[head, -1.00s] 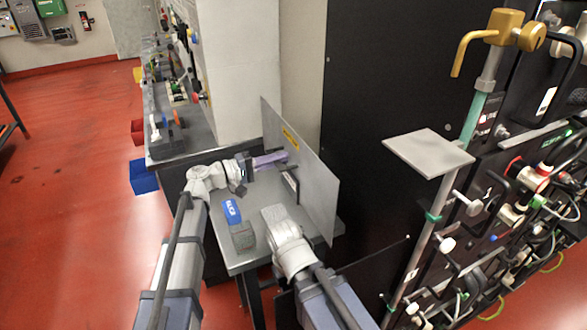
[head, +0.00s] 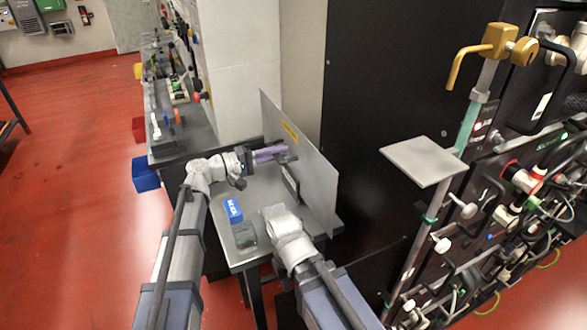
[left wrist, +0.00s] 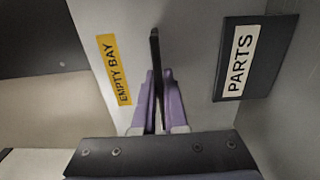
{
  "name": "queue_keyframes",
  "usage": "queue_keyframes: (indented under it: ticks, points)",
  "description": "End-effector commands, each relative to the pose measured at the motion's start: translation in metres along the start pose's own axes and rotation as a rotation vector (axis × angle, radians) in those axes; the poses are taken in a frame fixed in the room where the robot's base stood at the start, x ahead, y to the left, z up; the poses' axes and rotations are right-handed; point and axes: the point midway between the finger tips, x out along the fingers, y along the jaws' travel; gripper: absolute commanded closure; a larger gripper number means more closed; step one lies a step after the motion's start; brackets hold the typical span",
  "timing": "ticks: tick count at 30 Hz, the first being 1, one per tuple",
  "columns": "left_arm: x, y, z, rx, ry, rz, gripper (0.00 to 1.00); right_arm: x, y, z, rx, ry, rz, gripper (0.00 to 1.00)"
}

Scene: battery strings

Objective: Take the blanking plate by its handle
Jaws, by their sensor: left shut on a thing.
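The blanking plate (head: 312,185) is a thin grey sheet standing upright on the grey table, with a yellow label reading EMPTY BAY (left wrist: 114,70). Its dark bar handle (left wrist: 155,75) sticks out from its face towards my left wrist camera. My left gripper (head: 280,154) is at the plate's left face in the head view. Its purple fingers (left wrist: 160,95) lie on both sides of the handle and are shut on it. My right arm reaches in from the bottom of the head view; I cannot make out its fingers.
A dark box labelled PARTS (left wrist: 255,57) is close beside the plate. A blue block (head: 233,211) and a dark grey block (head: 244,236) are on the table (head: 215,233). A black rack (head: 400,100) with many cables and handles stands at the right.

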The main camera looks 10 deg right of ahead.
Motion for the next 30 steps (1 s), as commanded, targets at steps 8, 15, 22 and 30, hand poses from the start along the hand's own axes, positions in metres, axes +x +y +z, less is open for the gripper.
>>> queue_keyframes:
  ticks: [8,15,22,30]
  points:
    - [-0.002,0.01,-0.001,0.0,0.004,0.003,1.0,-0.009,0.001,0.001,0.0,0.0,0.0,0.55]
    - [-0.002,0.016,-0.001,0.0,0.004,0.002,1.0,-0.015,0.002,0.001,0.0,0.0,0.0,0.55]
    - [-0.001,0.022,-0.001,0.0,0.003,0.002,1.0,-0.021,0.002,0.001,0.0,0.0,0.0,0.55]
    - [-0.001,0.029,-0.001,-0.001,0.003,0.002,1.0,-0.028,0.003,0.002,0.0,0.0,0.0,0.55]
